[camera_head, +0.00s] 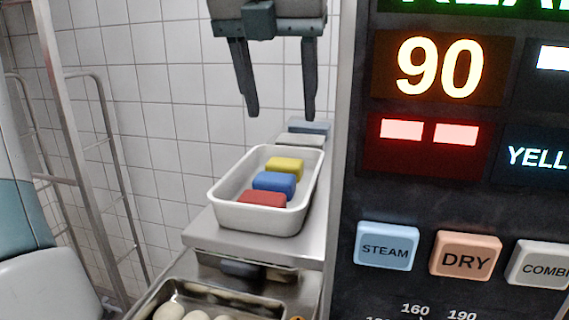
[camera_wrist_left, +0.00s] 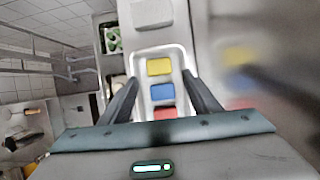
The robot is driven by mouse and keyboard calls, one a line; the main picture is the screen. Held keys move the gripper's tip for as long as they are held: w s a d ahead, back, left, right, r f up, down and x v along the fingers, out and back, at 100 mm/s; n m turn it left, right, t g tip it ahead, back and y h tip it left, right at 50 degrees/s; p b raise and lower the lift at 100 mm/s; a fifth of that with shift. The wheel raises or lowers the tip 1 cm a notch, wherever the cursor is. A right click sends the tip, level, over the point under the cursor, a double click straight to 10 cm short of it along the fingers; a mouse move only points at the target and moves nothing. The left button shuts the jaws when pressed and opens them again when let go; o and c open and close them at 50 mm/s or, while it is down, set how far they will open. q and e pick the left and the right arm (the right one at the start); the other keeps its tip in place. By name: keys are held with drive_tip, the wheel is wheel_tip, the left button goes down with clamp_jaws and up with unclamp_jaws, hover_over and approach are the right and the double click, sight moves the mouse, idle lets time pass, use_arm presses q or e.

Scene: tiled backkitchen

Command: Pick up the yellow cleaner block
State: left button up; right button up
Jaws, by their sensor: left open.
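The yellow cleaner block (camera_head: 284,167) lies at the far end of a white tray (camera_head: 258,217), behind a blue block (camera_head: 274,182) and a red block (camera_head: 262,199). My left gripper (camera_head: 281,112) points down, open and empty, above and apart from the tray. In the left wrist view, the yellow block (camera_wrist_left: 159,66) shows beyond the left gripper's fingertips (camera_wrist_left: 161,80), between their lines, with the blue block (camera_wrist_left: 162,91) nearer and the red block partly hidden by the gripper body. My right gripper is not in view.
The tray stands on a narrow steel shelf (camera_head: 205,233). A control panel (camera_head: 450,205) with lit displays and buttons rises close on the right. A metal rack (camera_head: 75,150) stands left. A steel pan (camera_head: 250,304) with pale round items sits below in front.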

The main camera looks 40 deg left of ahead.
sight(284, 162)
use_arm(q)
drive_tip(key=shift+p+x, duration=0.6)
drive_tip(key=shift+x, duration=2.15)
drive_tip(key=shift+f, duration=0.1)
drive_tip(key=shift+f+p, duration=0.15)
drive_tip(key=shift+p, duration=0.2)
drive_tip(key=x, duration=0.1)
drive_tip(key=p+x, duration=0.2)
drive_tip(key=x, duration=0.1)
drive_tip(key=shift+s, duration=0.35)
drive_tip(key=shift+w+f, duration=0.15)
drive_tip(key=shift+f, duration=0.35)
drive_tip(key=c, duration=0.9)
